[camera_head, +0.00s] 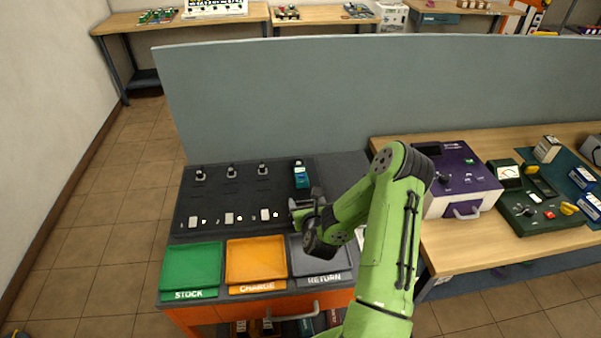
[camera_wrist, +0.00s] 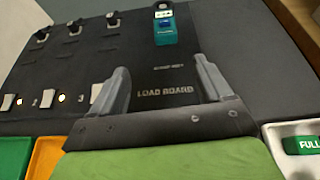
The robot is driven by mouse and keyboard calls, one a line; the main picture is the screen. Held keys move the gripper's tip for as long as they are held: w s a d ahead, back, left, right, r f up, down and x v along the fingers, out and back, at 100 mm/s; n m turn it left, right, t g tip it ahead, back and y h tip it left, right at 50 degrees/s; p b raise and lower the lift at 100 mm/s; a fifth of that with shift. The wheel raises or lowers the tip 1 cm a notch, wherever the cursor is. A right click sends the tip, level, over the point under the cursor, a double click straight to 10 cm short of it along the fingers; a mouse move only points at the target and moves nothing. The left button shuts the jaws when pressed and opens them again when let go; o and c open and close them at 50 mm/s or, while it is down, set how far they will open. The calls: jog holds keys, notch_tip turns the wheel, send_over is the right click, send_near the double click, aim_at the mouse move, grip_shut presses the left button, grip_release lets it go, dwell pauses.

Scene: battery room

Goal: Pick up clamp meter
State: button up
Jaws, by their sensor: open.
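The clamp meter appears to be the small teal device with a pale top (camera_head: 301,175) at the back right of the black load board (camera_head: 230,190). In the wrist view the same teal device (camera_wrist: 164,30) lies at the top, beyond the fingertips and roughly in line with the gap between them. My gripper (camera_wrist: 162,78) is open and empty, its two grey fingers apart over the "LOAD BOARD" lettering. In the head view my gripper (camera_head: 308,203) is in front of the device, partly hidden by my own wrist.
Black knobs (camera_head: 232,171) and white switches (camera_head: 229,218) stand on the board left of my gripper. Green (camera_head: 192,265), orange (camera_head: 256,260) and grey (camera_head: 335,262) trays line the front. A grey partition (camera_head: 350,85) rises behind. A purple box (camera_head: 460,175) stands on the right bench.

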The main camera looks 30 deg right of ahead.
jog(key=b, duration=0.3)
send_near(303, 183)
jog(key=shift+m, duration=0.4)
jog(key=x, duration=0.5)
jog(key=shift+a+f, duration=0.2)
jog(key=shift+a, duration=0.2)
jog(key=x, duration=0.6)
jog(key=shift+d+b, duration=0.3)
jog(key=shift+b, duration=0.1)
jog(key=shift+s+r, duration=0.1)
jog(key=shift+r, duration=0.05)
jog(key=shift+c, duration=0.2)
jog(key=c, duration=1.2)
